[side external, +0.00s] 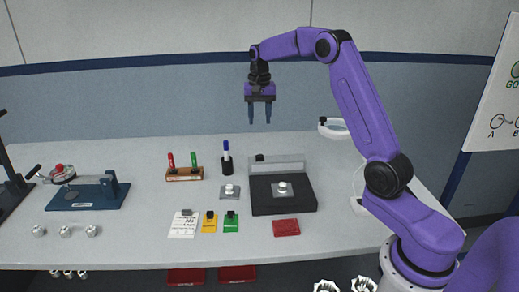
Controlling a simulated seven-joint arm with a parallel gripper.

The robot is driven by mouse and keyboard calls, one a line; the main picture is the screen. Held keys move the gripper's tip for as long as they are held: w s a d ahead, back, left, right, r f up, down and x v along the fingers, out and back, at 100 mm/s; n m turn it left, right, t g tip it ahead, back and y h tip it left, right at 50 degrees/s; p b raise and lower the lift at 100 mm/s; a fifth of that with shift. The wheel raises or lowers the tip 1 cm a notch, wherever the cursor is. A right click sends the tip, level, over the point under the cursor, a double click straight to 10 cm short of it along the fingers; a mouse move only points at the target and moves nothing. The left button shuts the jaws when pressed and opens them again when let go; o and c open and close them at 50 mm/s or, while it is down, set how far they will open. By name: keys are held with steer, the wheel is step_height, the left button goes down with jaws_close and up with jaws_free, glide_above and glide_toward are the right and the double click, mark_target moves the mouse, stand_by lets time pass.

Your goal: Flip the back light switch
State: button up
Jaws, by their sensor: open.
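No part is clearly recognisable as a light switch at this size. A small grey plate with a white knob (230,190) lies near the table's middle. A similar plate with a knob (282,188) sits on a black box (262,203) to its right. A small dark piece (260,158) stands at the left end of a grey panel (284,163) behind the box; I cannot tell what it is. My gripper (259,117) is open and empty, pointing down, high above the back of the table and apart from everything.
A blue-based fixture (88,196) stands left. The front right tabletop is clear.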

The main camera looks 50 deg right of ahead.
mark_target(260, 157)
step_height(260, 157, down, 12)
steer(key=shift+f, duration=0.2)
stand_by(0.4)
jaws_close()
